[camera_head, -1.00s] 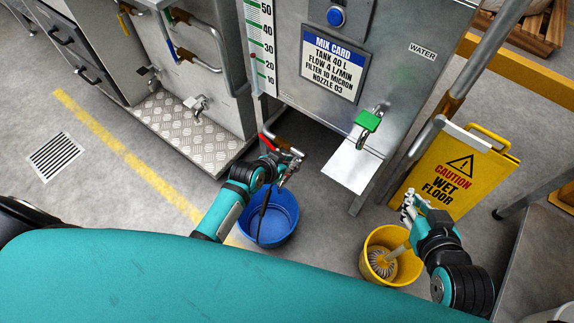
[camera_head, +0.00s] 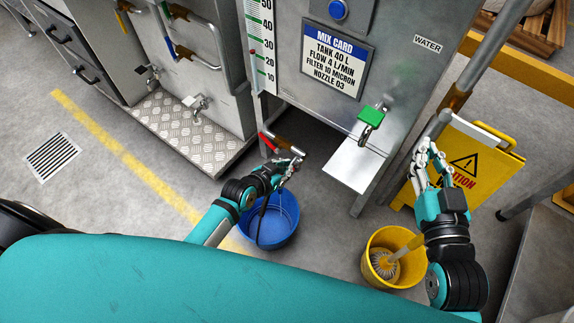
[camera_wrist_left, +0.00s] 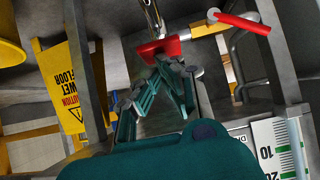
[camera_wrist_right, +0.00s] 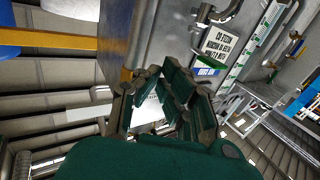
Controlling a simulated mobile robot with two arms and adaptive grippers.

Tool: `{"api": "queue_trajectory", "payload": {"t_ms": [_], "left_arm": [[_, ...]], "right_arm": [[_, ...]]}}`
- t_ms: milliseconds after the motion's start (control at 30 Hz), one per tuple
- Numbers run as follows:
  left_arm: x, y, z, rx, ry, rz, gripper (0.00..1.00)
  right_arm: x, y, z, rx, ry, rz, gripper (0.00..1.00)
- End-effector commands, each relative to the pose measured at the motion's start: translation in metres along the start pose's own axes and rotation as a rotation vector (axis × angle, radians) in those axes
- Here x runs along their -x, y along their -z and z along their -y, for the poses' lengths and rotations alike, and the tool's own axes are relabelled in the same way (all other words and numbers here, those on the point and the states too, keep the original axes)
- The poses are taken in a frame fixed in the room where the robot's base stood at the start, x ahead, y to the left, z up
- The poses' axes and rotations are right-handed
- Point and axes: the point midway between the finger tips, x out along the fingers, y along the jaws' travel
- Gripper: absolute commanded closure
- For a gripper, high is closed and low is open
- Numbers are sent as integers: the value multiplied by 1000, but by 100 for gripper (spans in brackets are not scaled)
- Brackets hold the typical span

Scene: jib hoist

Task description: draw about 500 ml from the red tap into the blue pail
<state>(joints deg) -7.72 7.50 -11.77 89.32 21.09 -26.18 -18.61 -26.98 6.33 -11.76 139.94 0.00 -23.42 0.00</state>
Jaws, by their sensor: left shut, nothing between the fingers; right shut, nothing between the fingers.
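The red tap shows its red lever (camera_head: 267,141) low on the steel tank, above the blue pail (camera_head: 285,225). The pail stands on the floor, and my left arm partly covers it. My left gripper (camera_head: 292,168) is shut and empty, close to the tap's outlet above the pail. In the left wrist view a red piece (camera_wrist_left: 163,48) lies just past the fingertips; I cannot tell whether they touch. A red lever (camera_wrist_left: 243,22) also shows there. No water flow is visible. My right gripper (camera_head: 432,158) is shut and empty, raised beside a metal post.
A green-handled tap (camera_head: 370,119) sits above a pale metal plate (camera_head: 350,164). A yellow bucket (camera_head: 375,270) with a mop stands below my right arm. A yellow wet-floor sign (camera_head: 485,170) stands behind it. The floor left of the blue pail is clear.

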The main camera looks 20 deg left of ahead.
Motion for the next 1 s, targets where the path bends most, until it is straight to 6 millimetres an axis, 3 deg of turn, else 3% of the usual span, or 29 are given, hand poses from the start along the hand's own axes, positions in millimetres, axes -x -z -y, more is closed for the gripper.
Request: {"api": "queue_trajectory", "payload": {"t_ms": [167, 300, 1000], "left_arm": [[-2, -12, 0, -2, -1, -49, 100], [-2, -19, 0, 1, -1, -59, 100], [-2, -19, -1, 2, -1, -56, 100]], "right_arm": [[0, 32, 5, -4, 11, -194, 100], [-1, 20, 3, -2, 6, -107, 100], [-1, 20, 3, -2, 6, -110, 100]]}}
